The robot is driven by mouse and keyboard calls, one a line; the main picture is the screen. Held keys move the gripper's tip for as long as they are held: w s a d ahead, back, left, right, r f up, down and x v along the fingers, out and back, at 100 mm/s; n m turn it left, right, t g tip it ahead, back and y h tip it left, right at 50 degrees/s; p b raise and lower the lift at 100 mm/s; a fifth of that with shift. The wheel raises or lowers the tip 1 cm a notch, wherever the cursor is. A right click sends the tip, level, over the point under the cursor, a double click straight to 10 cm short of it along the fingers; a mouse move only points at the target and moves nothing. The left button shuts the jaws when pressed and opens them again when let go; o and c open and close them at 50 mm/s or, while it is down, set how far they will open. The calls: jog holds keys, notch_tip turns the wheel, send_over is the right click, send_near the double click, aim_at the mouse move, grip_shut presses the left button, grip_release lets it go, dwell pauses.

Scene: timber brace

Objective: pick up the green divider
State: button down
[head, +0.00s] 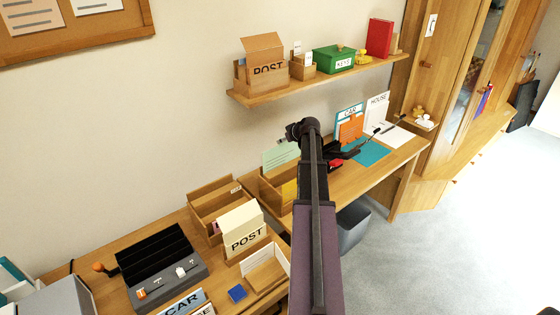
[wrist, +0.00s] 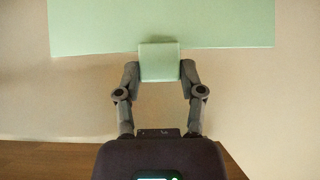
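The green divider (head: 281,157) is a pale green sheet with a small tab on one edge. In the head view it stands upright at the back of a wooden box (head: 268,190), left of my arm. Its lower edge is behind the box, so I cannot tell whether it is clear of it. In the wrist view the sheet (wrist: 160,22) spans the top, with its tab pointing at my gripper (wrist: 159,72). The two fingers are against both sides of the tab, with no gap visible. In the head view the fingers are too small to make out.
A wooden POST box (head: 250,254) and a black slotted unit (head: 160,268) stand at the left of the desk. A wall shelf (head: 320,80) with boxes is above. CAR and HOUSE folders (head: 376,107) stand at right. My arm hides part of the desk.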

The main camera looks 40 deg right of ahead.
jog(key=shift+r+p, duration=1.6)
dwell(0.6)
notch_tip(320, 180, up, 8)
jog(key=p, duration=0.7)
jog(key=shift+p, duration=0.4)
dwell(0.5)
jog(key=shift+f, duration=0.1)
dwell(0.4)
